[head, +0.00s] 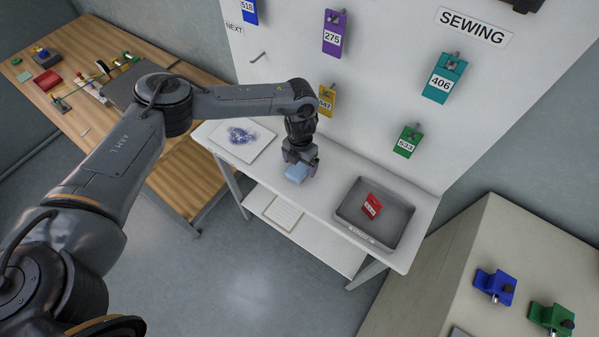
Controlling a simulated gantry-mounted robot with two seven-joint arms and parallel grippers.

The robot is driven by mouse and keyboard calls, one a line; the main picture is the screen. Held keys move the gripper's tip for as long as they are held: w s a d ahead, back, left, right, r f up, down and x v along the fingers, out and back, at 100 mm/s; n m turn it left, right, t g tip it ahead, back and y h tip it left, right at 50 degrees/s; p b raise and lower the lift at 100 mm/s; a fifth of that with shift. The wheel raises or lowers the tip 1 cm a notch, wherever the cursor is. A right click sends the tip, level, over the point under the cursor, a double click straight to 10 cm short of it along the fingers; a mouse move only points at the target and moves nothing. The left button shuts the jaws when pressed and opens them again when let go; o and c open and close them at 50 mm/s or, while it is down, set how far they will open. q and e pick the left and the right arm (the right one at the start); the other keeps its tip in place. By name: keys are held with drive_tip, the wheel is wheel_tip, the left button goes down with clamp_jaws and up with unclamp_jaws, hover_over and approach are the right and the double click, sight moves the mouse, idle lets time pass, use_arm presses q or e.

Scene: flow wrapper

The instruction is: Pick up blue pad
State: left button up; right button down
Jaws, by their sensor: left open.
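The blue pad (296,173) is a small light-blue block on the white table (336,172), near its front edge. My left gripper (299,170) points down right over the pad, with dark fingers at its sides. The jaws are open, and the picture is too small to tell if the fingers touch the pad. The gripper hides part of the pad's far side. My right gripper is out of view.
A grey tray (400,238) holding a red tag (372,206) stands on the table's right. Numbered tags, such as a yellow one (327,100), hang on the board behind. A wooden bench (185,180) stands left.

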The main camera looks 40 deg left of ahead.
sight(300, 166)
use_arm(q)
drive_tip(key=shift+f, duration=0.15)
drive_tip(key=c, duration=1.1)
drive_tip(key=shift+c, duration=0.2)
drive_tip(key=shift+r+p, duration=0.5)
drive_tip(key=shift+r, duration=0.05)
wheel_tip(300, 166, up, 4)
drive_tip(key=p, duration=0.3)
drive_tip(key=shift+f, duration=0.25)
drive_tip(key=s+d+r+p, duration=0.5)
drive_tip(key=s+d+r, duration=0.1)
drive_tip(key=s+d, duration=0.2)
drive_tip(key=shift+d+r, duration=0.2)
